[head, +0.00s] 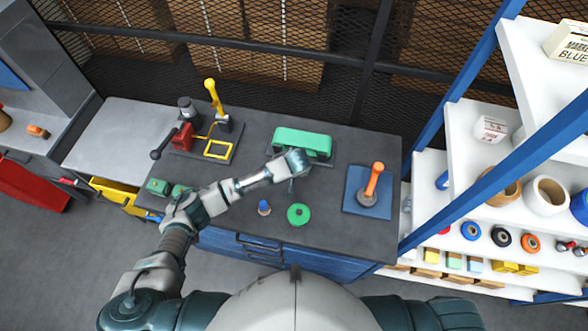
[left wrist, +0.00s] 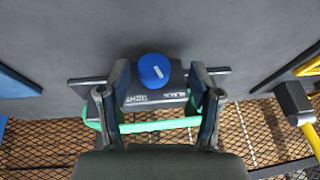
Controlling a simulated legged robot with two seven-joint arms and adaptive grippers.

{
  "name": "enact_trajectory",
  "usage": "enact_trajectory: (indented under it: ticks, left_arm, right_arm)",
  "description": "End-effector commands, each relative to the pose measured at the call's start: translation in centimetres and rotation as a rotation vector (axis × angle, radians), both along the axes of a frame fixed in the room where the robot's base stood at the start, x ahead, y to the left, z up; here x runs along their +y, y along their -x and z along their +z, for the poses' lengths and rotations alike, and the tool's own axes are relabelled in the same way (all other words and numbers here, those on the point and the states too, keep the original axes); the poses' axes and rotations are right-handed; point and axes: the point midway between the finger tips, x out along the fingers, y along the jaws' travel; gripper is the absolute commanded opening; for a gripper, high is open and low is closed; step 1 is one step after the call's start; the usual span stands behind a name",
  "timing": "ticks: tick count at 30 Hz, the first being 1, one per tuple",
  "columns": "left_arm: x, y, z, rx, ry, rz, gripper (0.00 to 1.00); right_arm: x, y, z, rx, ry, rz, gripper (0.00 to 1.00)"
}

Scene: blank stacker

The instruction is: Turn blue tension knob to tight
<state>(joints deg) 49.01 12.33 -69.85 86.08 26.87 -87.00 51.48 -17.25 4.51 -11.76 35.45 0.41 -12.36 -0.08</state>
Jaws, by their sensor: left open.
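The blue tension knob (left wrist: 154,70) is round, with a short slanted white mark on its face, in the left wrist view. It sits on a dark plate in front of a green housing (left wrist: 150,125). Upside-down white lettering lies beside the knob, one word looking like TIGHT and the other too small to read. My left gripper (left wrist: 160,80) is open, one finger on each side of the knob, with no clear contact. In the head view, my left gripper (head: 297,161) covers the knob in front of the green housing (head: 302,140). My right gripper is out of view.
On the dark bench stand a yellow lever (head: 214,97), a red-bodied device (head: 182,136), an orange lever on a blue plate (head: 361,205), a green disc (head: 298,214) and a small blue-topped piece (head: 264,207). White shelves (head: 470,130) with blue posts rise at right.

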Motion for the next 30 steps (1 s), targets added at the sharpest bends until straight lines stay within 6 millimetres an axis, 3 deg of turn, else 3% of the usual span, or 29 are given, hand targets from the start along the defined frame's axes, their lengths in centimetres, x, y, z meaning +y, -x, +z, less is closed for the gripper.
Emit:
enact_trajectory:
  ticks: [6,13,18,30]
  left_arm:
    - [0.0,1.7,4.5,-0.003,0.007,-0.002,0.64]
    - [0.5,3.3,8.2,0.0,0.01,0.0,0.64]
    - [0.7,3.7,9.2,0.002,0.009,0.002,0.64]
    - [0.5,3.4,9.2,0.005,0.004,0.013,0.64]
  right_arm:
    - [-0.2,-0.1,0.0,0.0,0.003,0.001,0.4]
    - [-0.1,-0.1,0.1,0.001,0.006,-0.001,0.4]
    - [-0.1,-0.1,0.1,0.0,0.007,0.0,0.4]
    - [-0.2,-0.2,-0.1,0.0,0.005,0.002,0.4]
